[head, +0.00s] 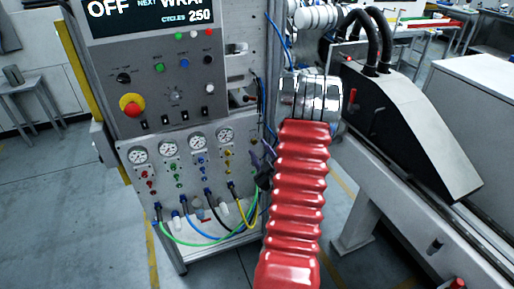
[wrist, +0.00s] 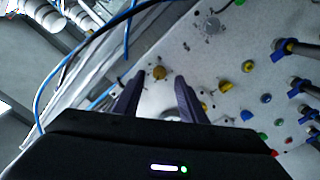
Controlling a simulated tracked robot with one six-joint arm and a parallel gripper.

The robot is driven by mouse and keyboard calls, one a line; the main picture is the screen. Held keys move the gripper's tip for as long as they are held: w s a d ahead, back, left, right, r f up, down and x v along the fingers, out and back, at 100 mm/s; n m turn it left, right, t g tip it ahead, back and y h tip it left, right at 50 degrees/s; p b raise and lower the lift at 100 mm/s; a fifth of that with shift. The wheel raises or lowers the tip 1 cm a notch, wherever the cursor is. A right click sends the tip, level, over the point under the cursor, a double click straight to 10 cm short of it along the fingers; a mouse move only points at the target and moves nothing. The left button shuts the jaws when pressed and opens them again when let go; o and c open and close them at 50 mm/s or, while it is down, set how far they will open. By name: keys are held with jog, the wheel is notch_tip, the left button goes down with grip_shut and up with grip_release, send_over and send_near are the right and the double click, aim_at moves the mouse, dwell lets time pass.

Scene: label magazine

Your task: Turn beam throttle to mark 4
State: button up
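My gripper (wrist: 158,92) is open in the wrist view, its two dark fingers apart with nothing held between them. A round brass-yellow knob (wrist: 159,73) sits on the pale panel just beyond the fingertips, roughly between them. I cannot read a label or mark numbers at it, so I cannot tell surely that it is the beam throttle. In the head view my gripper (head: 262,163) is a small dark shape at the right edge of the gauge panel (head: 190,190), partly hidden by my red ribbed arm sleeve.
The panel carries several gauges (head: 197,140), coloured knobs and plugged hoses (head: 205,240). Above are a red stop button (head: 131,105) and a display (head: 150,12). A blue cable (wrist: 60,75) loops close past my gripper. A grey-black machine (head: 405,130) stands at the right.

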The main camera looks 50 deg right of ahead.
jog(key=v, duration=1)
jog(key=shift+s+a, duration=0.2)
jog(key=shift+s, duration=0.1)
jog(key=shift+f, duration=0.1)
jog(key=s+f+m+g+y, duration=0.25)
jog(key=s+f+g, duration=0.2)
jog(key=f, duration=0.25)
jog(key=s+f+m+g+y, duration=0.1)
jog(key=s+f+m+g, duration=0.2)
jog(key=f+g, duration=0.3)
jog(key=w+a+r+n+y, duration=0.1)
jog(key=a+r+y, duration=0.1)
jog(key=a+r, duration=0.8)
jog(key=w+a+r+n+y, duration=0.1)
jog(key=w+a+r, duration=0.1)
jog(key=a+r, duration=0.8)
jog(key=w+a+r+n+y, duration=0.2)
jog(key=a+r, duration=0.8)
jog(key=a, duration=1.2)
jog(key=shift+w+a+r+t+y, duration=0.2)
jog(key=shift+a+r+t+y, duration=0.1)
jog(key=shift+t+y, duration=0.05)
